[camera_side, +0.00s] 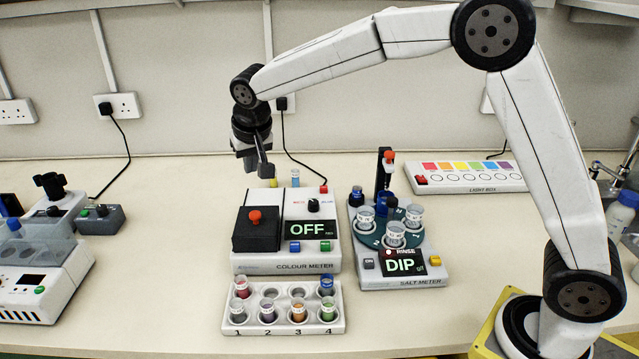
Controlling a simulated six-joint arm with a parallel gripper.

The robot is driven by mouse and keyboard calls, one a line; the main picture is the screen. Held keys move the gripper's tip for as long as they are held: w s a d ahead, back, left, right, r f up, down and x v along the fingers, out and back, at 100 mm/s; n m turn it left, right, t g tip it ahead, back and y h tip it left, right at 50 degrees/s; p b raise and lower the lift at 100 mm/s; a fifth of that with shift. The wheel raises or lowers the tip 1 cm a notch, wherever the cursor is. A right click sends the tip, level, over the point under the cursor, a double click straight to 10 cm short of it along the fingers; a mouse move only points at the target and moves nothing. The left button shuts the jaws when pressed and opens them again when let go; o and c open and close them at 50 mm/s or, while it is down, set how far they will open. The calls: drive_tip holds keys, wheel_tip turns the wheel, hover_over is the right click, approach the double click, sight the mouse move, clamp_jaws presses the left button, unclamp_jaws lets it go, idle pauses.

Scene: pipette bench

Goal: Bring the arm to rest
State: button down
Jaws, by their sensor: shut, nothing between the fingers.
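My gripper (262,168) is shut and empty. It points down above the back of the bench, just behind the colour meter (290,265). My arm reaches in from the right in a high arch over the salt meter (405,277). The gripper tip is close to a small yellow-capped item (273,183) behind the meter; I cannot tell whether they touch.
The colour meter's display reads OFF; the salt meter's reads DIP. A rack (283,326) of coloured vials stands in front. A light box (466,177) lies at back right. Other devices (40,285) stand at left. The bench between them and the colour meter is clear.

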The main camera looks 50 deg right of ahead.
drive_tip(key=s+d+f+n, duration=0.1)
drive_tip(key=s+d+f, duration=0.2)
drive_tip(key=s, duration=0.5)
drive_tip(key=s+d+f+n, duration=0.1)
drive_tip(key=s+d+f, duration=0.2)
drive_tip(key=s, duration=0.6)
drive_tip(key=s+d+f+n+g+y, duration=0.1)
drive_tip(key=s+d+f, duration=0.2)
drive_tip(key=s, duration=0.6)
wheel_tip(320, 180, down, 2)
drive_tip(key=shift+s, duration=0.25)
